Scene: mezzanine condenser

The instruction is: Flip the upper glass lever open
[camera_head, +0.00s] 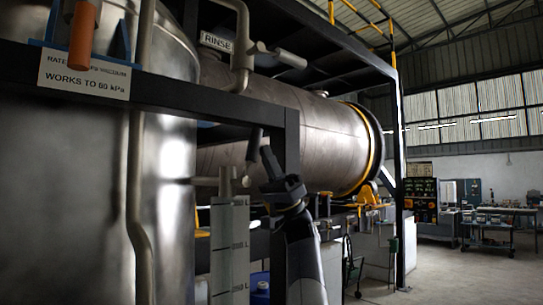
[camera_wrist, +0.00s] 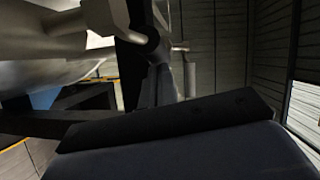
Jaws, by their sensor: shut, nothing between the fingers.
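The sight glass column (camera_head: 230,250) with litre marks stands beside the big tank in the head view. A grey metal valve fitting (camera_head: 226,182) sits at its top, with a short stub to its right. A dark, slanted, round bar (camera_head: 255,143), which looks like the grip of the upper glass lever, stands above and right of this fitting. My gripper (camera_head: 267,157) is shut and empty, its fingers pointing up right beside the bar. I cannot tell whether they touch. In the wrist view, my gripper's dark fingers (camera_wrist: 163,72) reach up near a pale metal part (camera_wrist: 108,18).
A black frame post (camera_head: 292,140) and beam stand close around my gripper. The polished tank (camera_head: 70,200) fills the left. A RINSE sign (camera_head: 216,42) hangs by a pipe and lever above. A large horizontal cylinder (camera_head: 310,130) lies behind. Open floor is at right.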

